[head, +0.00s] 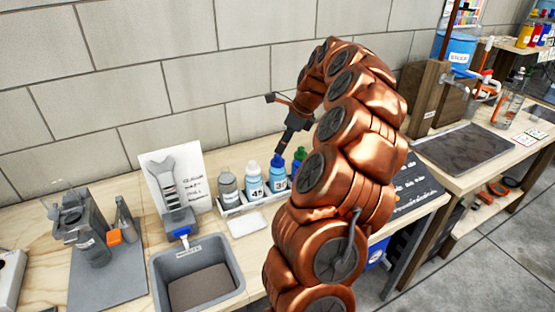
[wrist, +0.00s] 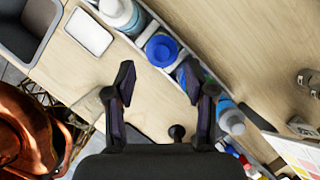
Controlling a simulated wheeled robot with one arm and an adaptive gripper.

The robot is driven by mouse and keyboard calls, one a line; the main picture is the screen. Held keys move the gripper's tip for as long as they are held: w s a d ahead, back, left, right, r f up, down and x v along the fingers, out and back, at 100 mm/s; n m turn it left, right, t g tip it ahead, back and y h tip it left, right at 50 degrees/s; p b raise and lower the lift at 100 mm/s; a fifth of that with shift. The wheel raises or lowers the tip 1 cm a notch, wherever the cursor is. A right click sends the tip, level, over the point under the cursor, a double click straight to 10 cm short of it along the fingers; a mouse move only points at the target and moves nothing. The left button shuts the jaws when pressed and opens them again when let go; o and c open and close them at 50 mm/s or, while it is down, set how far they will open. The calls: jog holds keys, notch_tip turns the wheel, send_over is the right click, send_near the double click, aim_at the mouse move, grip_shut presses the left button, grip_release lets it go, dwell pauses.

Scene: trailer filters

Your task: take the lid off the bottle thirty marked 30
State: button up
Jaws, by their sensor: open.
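The bottle marked 30 (head: 278,182) stands upright in a white rack, with its dark blue lid (head: 277,160) on. In the wrist view the blue lid (wrist: 161,49) is seen from above, just beyond the fingertips. My gripper (head: 282,146) points down above this bottle in the head view. In the wrist view my gripper (wrist: 158,82) is open and empty, its fingers apart from the lid. The gap between fingertips and lid in height is hard to tell.
The rack (head: 230,211) also holds a bottle marked 4+ (head: 254,184), a grey bottle (head: 228,190) and a green-lidded bottle (head: 299,154), close beside bottle 30. A grey bin (head: 240,278) stands in front. The block wall (head: 170,85) is behind.

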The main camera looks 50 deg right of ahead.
aim_at(278, 159)
jog(key=shift+p+x, duration=0.95)
jog(key=shift+x, duration=1.55)
jog(key=shift+s+d, duration=0.1)
jog(key=shift+d, duration=0.05)
jog(key=c, duration=0.8)
jog(key=shift+c, duration=0.2)
